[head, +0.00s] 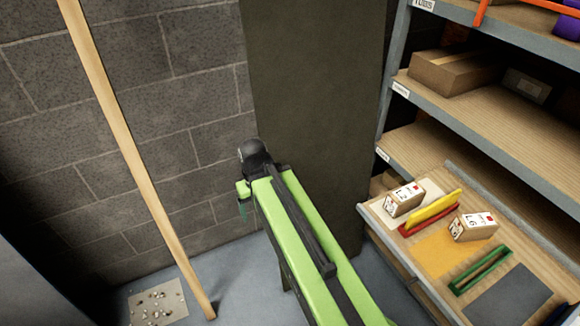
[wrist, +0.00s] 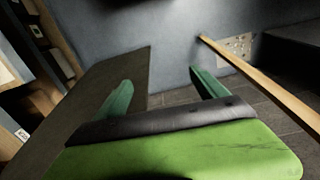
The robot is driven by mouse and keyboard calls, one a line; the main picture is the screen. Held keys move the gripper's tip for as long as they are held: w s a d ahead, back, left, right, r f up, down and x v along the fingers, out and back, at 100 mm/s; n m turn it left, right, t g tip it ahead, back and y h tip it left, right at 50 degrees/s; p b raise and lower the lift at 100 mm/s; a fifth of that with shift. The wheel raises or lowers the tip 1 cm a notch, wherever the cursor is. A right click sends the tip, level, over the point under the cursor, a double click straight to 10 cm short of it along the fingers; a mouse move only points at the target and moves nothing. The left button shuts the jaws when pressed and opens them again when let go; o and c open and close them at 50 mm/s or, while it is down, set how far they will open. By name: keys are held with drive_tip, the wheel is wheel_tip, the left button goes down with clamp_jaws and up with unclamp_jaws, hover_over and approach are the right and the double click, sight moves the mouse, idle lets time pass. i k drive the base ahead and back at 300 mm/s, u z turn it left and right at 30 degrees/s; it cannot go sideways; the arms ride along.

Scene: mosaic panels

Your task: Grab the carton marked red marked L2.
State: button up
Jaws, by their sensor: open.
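Two small cartons with white labels lie in the pulled-out drawer at the right of the head view. The left carton (head: 404,199) is by the drawer's left end, and the right carton (head: 474,226) is farther right, past a yellow and red piece. Each label has a small red mark and dark print, too small to read surely, so I cannot tell which is L2. My gripper (wrist: 161,88) is open and empty, with green fingers spread in the wrist view. In the head view it (head: 243,200) points at the wall, well left of the drawer.
The drawer (head: 375,212) also holds a yellow and red piece (head: 430,212), a green frame (head: 480,270) and a dark grey mat (head: 508,295). Shelf boards (head: 465,150) hang above it. A wooden pole (head: 135,160) leans at the left. A dark panel (head: 315,90) stands behind my arm.

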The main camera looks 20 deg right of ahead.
sight(401, 201)
drive_tip(key=z, duration=1.95)
drive_tip(key=k, duration=0.2)
drive_tip(key=z, duration=0.45)
